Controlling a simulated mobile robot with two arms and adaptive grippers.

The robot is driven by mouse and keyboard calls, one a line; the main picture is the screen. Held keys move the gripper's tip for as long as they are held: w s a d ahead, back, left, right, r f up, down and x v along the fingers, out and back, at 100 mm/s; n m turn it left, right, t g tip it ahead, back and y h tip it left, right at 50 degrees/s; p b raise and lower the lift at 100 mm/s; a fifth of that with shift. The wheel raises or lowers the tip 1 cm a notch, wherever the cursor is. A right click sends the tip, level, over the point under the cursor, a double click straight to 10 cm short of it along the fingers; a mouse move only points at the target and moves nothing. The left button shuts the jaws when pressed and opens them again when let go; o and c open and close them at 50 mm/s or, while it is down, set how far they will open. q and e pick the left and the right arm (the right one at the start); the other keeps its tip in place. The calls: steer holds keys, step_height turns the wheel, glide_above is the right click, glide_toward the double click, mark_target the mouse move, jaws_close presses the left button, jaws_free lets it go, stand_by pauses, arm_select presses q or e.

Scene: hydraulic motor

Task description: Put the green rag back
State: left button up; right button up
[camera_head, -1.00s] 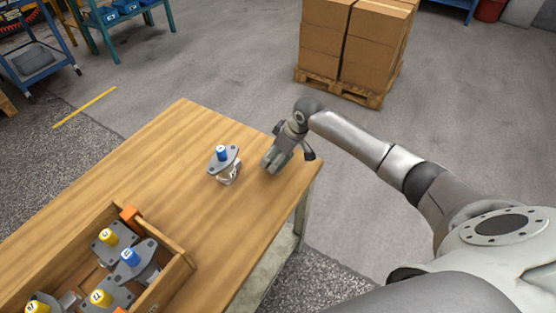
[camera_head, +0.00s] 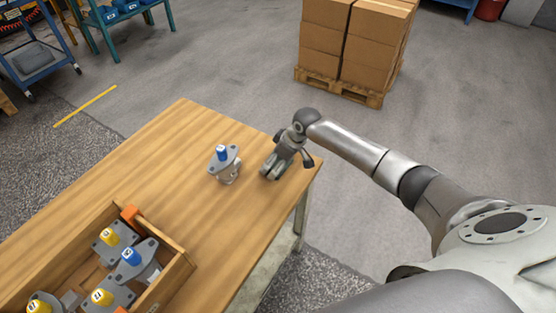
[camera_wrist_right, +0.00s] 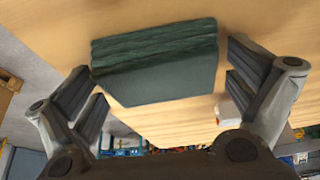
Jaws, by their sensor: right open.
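The green rag (camera_wrist_right: 155,65) is a dark green folded stack lying on the wooden table (camera_head: 160,150). It shows in the right wrist view only; in the head view I cannot make it out around my right gripper. My right gripper (camera_head: 270,172) is over the table's right end. In the right wrist view my right gripper (camera_wrist_right: 160,72) is open, with one finger on either side of the rag. Whether the fingers touch it I cannot tell. My left gripper is not in view.
A grey motor part with a blue cap (camera_head: 226,166) stands on the table left of my right gripper. A wooden crate (camera_head: 178,280) with several yellow- and blue-capped parts is at the lower left. Cartons on a pallet (camera_head: 340,88) stand on the floor beyond.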

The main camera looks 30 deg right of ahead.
steer(key=v, duration=1.2)
steer(key=shift+r, duration=0.2)
